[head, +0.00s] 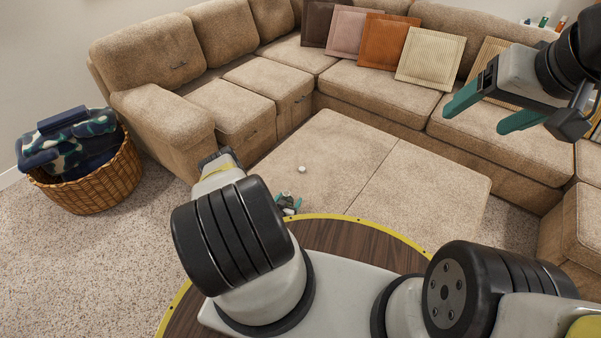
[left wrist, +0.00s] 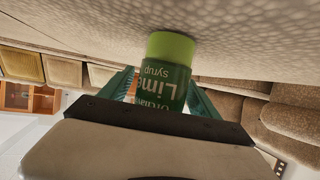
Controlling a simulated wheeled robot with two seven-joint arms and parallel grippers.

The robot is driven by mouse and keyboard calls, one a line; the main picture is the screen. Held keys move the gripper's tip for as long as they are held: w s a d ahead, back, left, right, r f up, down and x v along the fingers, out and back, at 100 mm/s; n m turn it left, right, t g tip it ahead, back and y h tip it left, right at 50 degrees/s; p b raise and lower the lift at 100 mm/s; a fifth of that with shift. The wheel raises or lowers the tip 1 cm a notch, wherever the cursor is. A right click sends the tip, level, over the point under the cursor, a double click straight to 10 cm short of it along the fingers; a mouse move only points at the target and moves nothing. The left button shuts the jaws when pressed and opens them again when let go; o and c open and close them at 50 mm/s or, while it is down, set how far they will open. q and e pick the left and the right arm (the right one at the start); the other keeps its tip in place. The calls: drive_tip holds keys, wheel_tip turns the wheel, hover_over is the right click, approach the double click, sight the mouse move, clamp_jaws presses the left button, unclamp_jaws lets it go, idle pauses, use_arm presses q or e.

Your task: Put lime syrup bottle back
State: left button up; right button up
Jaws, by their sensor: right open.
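The lime syrup bottle (left wrist: 168,78) shows in the left wrist view, dark green with a light green end and an upside-down "Lime syrup" label. It stands between the two teal fingers of my left gripper (left wrist: 166,92), which appear closed on its sides. Its light green end is close to a pale textured surface; I cannot tell whether they touch. In the head view the bottle is not clearly visible, and my left arm covers much of the front. My right gripper (head: 480,108) is open and empty, raised at the upper right over the sofa.
Small bottles (head: 545,19) stand behind the sofa at the top right. The tan sofa (head: 340,90) wraps around a wide ottoman (head: 340,150) with a small white ball (head: 301,169) on it. A wicker basket (head: 95,190) with blankets stands left on open carpet.

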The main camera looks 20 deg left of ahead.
use_arm(q)
drive_tip(key=shift+r, duration=0.1)
drive_tip(key=shift+s+r, duration=0.15)
drive_tip(key=shift+s, duration=0.05)
drive_tip(key=v, duration=1.1)
drive_tip(key=shift+s, duration=0.3)
